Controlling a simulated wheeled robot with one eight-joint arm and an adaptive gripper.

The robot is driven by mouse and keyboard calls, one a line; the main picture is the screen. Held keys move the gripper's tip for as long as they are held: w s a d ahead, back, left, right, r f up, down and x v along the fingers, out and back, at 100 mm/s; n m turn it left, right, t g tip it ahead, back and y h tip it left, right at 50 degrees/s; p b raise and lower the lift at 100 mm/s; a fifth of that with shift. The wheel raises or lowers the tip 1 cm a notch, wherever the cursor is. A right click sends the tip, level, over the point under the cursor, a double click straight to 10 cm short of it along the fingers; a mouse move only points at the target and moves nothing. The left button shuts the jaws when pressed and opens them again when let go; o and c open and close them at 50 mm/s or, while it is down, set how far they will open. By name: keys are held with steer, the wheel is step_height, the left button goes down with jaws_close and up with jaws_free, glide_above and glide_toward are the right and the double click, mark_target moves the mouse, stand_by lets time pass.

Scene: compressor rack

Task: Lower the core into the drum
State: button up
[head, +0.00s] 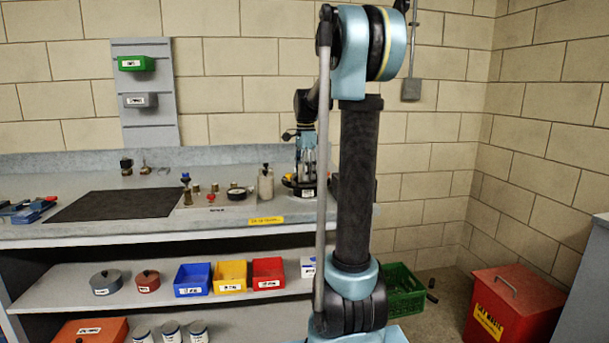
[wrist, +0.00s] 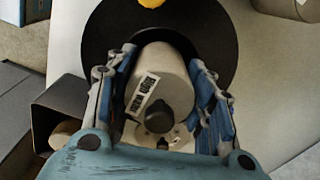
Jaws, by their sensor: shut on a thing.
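My gripper (wrist: 162,66) has its blue-padded fingers on both sides of a pale cylindrical core (wrist: 169,72) and is shut on it. The core carries a white label and has a dark knob on the end nearest the wrist camera. A wide black round form (wrist: 101,38) shows behind the core in the wrist view; I cannot tell whether it is the drum's rim or a base. In the head view my gripper (head: 306,160) points down over a dark round base (head: 300,189) at the bench's right end. The core's far end is hidden.
The grey bench (head: 250,232) holds a black mat (head: 115,204), small fittings and a pale bottle (head: 265,184) left of the gripper. A dark open-ended box (wrist: 65,110) is left in the wrist view. A red bin (head: 510,305) stands on the floor at right.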

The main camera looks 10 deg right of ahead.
steer(key=o, duration=1.4)
steer(key=shift+c, duration=0.2)
steer(key=o, duration=0.4)
steer(key=shift+r, duration=3.5)
